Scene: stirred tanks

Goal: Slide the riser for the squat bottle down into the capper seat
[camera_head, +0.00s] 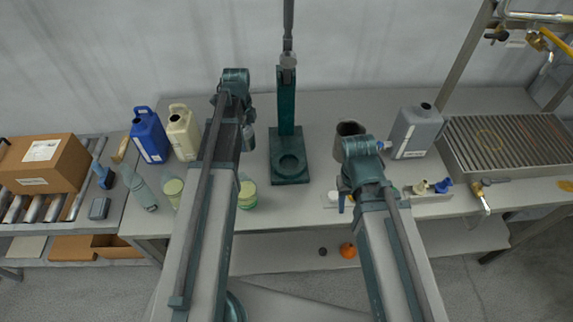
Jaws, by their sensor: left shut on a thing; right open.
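The capper (286,110) is a dark teal press with a tall column, standing on the bench at the middle. Its seat (290,163) is a round recess in the base, and looks empty. My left gripper (246,122) is left of the capper column, shut on a small grey cylindrical piece (248,140), which seems to be the riser. The piece is left of the seat and apart from it; the arm hides part of it. My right gripper (345,198) is open, right of the capper near the bench's front edge. I cannot tell which container is the squat bottle.
A blue jug (150,135) and cream jug (183,132) stand at left, with jars of pale green contents (247,195) in front. A grey metal pitcher (345,143) and grey jug (416,130) stand right of the capper. A slatted drain (510,145) is far right.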

